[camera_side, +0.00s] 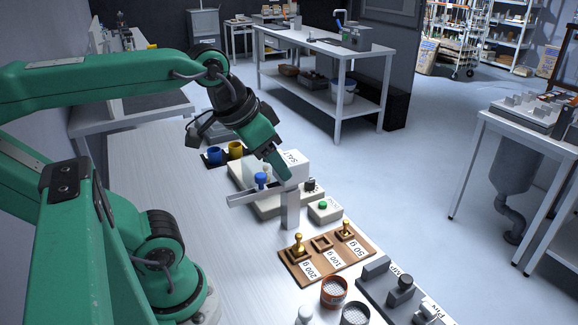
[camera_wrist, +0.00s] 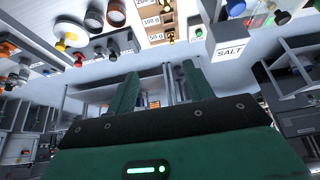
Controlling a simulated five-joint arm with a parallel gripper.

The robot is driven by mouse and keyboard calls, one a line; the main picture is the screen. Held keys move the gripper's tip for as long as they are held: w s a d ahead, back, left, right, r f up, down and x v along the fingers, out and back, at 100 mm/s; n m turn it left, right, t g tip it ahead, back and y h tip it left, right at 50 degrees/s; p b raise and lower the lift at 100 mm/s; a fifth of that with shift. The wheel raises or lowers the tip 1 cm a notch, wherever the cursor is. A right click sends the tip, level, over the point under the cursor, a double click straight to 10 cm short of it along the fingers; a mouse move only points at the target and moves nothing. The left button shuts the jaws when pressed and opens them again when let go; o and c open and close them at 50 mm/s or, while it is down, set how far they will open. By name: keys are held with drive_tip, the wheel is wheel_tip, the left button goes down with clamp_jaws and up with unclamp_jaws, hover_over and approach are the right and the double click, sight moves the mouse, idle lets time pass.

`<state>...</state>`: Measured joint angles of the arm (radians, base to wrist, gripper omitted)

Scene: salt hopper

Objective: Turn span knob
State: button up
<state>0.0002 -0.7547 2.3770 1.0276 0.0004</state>
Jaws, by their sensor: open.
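The grey control block (camera_side: 376,290) stands at the front right of the bench in the side view, with a dark knob (camera_side: 403,284) on top. A white label (camera_side: 432,311) at its near end is cut by the frame edge and only partly readable, so I cannot tell for sure which knob is span. My gripper (camera_side: 284,172) is at the white SALT hopper (camera_side: 293,162), well back from the block. In the wrist view my gripper (camera_wrist: 160,70) has its two green fingers apart with nothing between them.
A wooden weight tray (camera_side: 340,262) with brass weights lies between the hopper and the block. A small box with a green button (camera_side: 323,205) sits by the hopper. Orange (camera_side: 334,292) and grey (camera_side: 355,313) cups stand near the block. Bare bench lies left of the tray.

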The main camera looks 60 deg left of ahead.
drive_tip(key=w+a+r+n+g, duration=0.1)
drive_tip(key=w+a+r+n, duration=0.2)
drive_tip(key=w+r, duration=0.15)
drive_tip(key=n+g, duration=0.5)
drive_tip(key=n, duration=0.7)
hover_over(310, 184)
drive_tip(key=a, duration=0.2)
drive_tip(key=f, duration=1.4)
drive_tip(key=w+f, duration=0.1)
drive_tip(key=f, duration=0.6)
drive_tip(key=shift+d+f, duration=0.25)
drive_tip(key=shift+f, duration=0.1)
drive_tip(key=shift+f, duration=0.15)
drive_tip(key=shift+f, duration=3.7)
drive_tip(key=c, duration=1)
